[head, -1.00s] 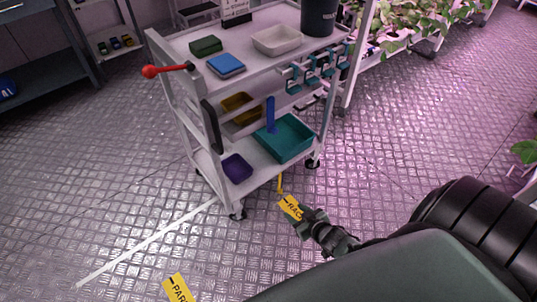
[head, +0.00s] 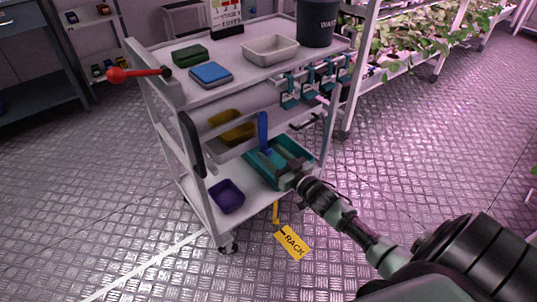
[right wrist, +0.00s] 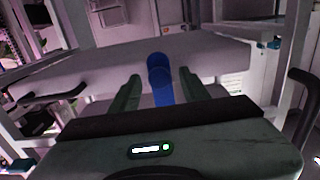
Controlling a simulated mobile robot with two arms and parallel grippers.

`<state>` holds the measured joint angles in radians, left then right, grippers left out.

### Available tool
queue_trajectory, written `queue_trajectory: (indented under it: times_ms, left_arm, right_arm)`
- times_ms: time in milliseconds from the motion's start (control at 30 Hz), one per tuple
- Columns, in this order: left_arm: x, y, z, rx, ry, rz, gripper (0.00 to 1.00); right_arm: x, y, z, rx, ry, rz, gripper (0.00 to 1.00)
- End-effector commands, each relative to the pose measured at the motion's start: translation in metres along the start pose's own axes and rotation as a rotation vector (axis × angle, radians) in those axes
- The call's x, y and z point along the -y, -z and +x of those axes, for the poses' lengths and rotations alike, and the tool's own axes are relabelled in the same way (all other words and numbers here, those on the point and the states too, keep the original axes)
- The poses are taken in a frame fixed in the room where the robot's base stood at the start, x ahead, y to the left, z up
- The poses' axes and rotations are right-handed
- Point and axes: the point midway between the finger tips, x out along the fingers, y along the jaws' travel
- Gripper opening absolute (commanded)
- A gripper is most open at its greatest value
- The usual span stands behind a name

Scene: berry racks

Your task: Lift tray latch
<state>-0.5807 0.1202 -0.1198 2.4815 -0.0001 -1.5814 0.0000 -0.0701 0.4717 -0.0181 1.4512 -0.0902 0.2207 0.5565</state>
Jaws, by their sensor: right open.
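A teal tray (head: 306,165) sits on the cart's bottom shelf. A blue upright bar (head: 263,130) stands at this tray; I cannot tell for certain that it is the latch. My right gripper (head: 287,175) is at the tray's near side, in front of the bar and low. In the right wrist view my open right gripper (right wrist: 161,79) has its two green fingers on either side of the blue bar (right wrist: 160,88) as seen from there, with nothing clearly held. The contact between fingers and bar is hidden. My left gripper is not in view.
The cart's top shelf holds a pale bin (head: 270,49), a dark bucket (head: 317,22) and blue (head: 211,75) and green (head: 190,54) items. A purple bin (head: 226,197) is left of the tray. A red-knobbed lever (head: 117,75) sticks out left.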

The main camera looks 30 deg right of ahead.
Motion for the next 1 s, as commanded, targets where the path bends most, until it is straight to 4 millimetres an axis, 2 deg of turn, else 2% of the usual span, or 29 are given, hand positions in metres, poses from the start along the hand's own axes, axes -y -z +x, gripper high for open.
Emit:
queue_trajectory:
  times_ms: [133,433,467,600,633,1000]
  left_arm:
    - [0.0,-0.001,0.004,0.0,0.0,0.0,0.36]
    - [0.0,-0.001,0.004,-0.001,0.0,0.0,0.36]
    - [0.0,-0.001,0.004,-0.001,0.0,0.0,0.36]
    - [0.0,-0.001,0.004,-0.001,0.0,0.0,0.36]
    - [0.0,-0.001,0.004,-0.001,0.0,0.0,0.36]
    - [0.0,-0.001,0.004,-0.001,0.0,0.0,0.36]
  right_arm:
    - [0.0,-0.001,0.014,0.001,-0.001,0.0,0.46]
    - [0.0,-0.001,0.017,0.003,0.0,0.001,0.46]
    - [0.0,-0.001,0.017,0.003,0.0,0.001,0.43]
    - [0.0,-0.001,0.017,0.002,-0.001,0.001,0.04]
    - [0.0,-0.001,0.017,0.002,-0.001,0.001,0.0]
    - [0.0,-0.001,0.017,0.002,-0.001,0.001,0.0]
